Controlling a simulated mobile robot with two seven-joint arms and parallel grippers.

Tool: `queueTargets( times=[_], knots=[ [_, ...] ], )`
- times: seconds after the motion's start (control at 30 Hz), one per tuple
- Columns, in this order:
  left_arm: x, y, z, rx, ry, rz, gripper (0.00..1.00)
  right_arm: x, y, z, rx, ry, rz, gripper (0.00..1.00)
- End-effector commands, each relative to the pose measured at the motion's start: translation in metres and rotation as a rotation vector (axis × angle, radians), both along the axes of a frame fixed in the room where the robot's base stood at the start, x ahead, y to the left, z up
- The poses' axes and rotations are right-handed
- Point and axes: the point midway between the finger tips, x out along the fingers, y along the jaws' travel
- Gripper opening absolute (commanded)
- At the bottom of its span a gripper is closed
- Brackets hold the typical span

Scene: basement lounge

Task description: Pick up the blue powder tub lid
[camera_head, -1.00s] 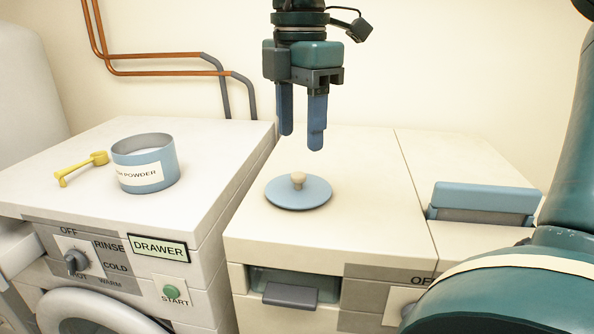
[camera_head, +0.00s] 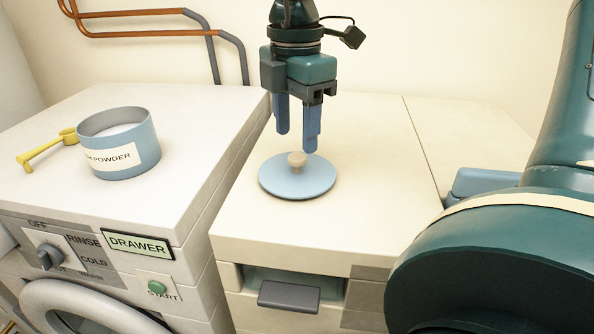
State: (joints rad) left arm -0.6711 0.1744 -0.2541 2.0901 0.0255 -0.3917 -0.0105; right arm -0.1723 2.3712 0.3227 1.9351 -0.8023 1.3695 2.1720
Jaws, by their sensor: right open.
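The blue powder tub lid (camera_head: 277,182) is a flat light-blue disc with a beige knob (camera_head: 297,160). It lies flat on top of the cream machine (camera_head: 370,185) in the middle of the view. My right gripper (camera_head: 297,142) points down just above the lid, open and empty. Its two blue fingertips are close above the knob, and they look slightly behind it; the exact gap is hard to tell. The blue powder tub (camera_head: 122,170) stands open on the white washing machine at the left. My left gripper is not in view.
A yellow scoop (camera_head: 45,150) lies beside the tub on the white washing machine (camera_head: 190,135). A blue object (camera_head: 480,183) at the right is partly hidden behind my arm. Copper pipes (camera_head: 130,34) run along the wall. The cream top around the lid is clear.

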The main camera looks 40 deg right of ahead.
Motion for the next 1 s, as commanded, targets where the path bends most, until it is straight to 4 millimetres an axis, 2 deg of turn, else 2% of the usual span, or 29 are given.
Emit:
queueTargets(
  times=[0.17, 0.47, 0.73, 1.0],
  knots=[
    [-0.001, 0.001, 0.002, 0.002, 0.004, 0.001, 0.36, 0.002, -0.002, -0.011, 0.001, 0.002, 0.001, 0.52],
    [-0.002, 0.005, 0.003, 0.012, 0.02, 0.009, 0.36, 0.006, -0.009, -0.052, 0.0, 0.002, 0.001, 0.52],
    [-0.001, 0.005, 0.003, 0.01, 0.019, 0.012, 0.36, 0.007, -0.009, -0.056, -0.001, -0.002, 0.001, 0.52],
    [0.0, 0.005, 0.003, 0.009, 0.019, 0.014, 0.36, 0.007, -0.009, -0.056, -0.001, -0.001, 0.001, 0.31]
  ],
)
